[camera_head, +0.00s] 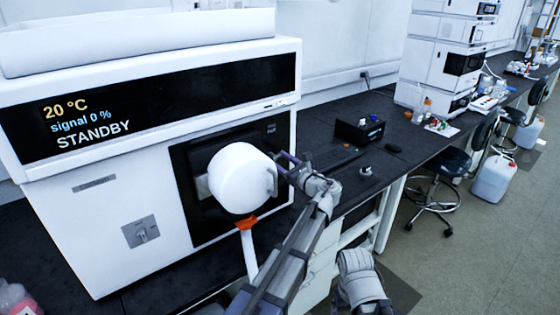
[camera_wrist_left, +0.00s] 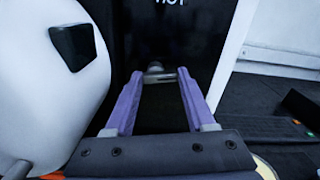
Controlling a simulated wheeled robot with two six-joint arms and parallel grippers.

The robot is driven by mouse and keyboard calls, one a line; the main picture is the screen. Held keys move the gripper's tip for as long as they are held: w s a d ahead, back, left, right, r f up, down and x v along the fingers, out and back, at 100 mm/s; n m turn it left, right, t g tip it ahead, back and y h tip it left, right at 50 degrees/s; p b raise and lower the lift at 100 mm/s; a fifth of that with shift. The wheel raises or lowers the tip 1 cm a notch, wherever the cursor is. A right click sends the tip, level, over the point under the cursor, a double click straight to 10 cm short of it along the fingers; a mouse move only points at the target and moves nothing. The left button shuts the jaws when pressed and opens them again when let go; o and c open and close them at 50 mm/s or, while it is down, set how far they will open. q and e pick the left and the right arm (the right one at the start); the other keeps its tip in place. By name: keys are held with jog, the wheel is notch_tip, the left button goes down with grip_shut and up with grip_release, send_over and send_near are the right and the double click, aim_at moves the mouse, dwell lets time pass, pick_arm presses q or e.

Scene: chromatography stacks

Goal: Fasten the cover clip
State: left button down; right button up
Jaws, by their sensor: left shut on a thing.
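My left gripper (camera_wrist_left: 160,75) shows in the wrist view with its two purple fingers pointing at a black panel. It is shut on a small grey metal clip (camera_wrist_left: 155,73) between the fingertips. In the head view, my left gripper (camera_head: 283,164) is at the right side of a white rounded cover (camera_head: 238,178). The cover also fills the left of the wrist view (camera_wrist_left: 45,120), with a dark square patch on it. The clip is too small and covered to make out in the head view, and its exact seating is unclear.
The white instrument (camera_head: 110,215) shows 20 °C, signal 0 % and STANDBY. Its black panel (camera_wrist_left: 205,20) carries partly cut-off lettering, apparently "HOT". An orange piece (camera_head: 247,222) sits below the cover. A black box (camera_head: 358,130) stands on the dark bench to the right.

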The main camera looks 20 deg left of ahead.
pick_arm(q)
jog(key=n, duration=0.4)
jog(key=shift+r+n, duration=0.1)
jog(key=shift+n, duration=0.2)
jog(key=n, duration=0.3)
jog(key=shift+s+a+n, duration=0.1)
jog(key=shift+n, duration=0.2)
jog(key=n, duration=0.4)
jog(key=shift+s, duration=0.1)
jog(key=shift+s+a+n, duration=0.1)
jog(key=shift+n, duration=1.6)
jog(key=shift+c, duration=1.2)
grip_release()
jog(key=shift+r, duration=0.1)
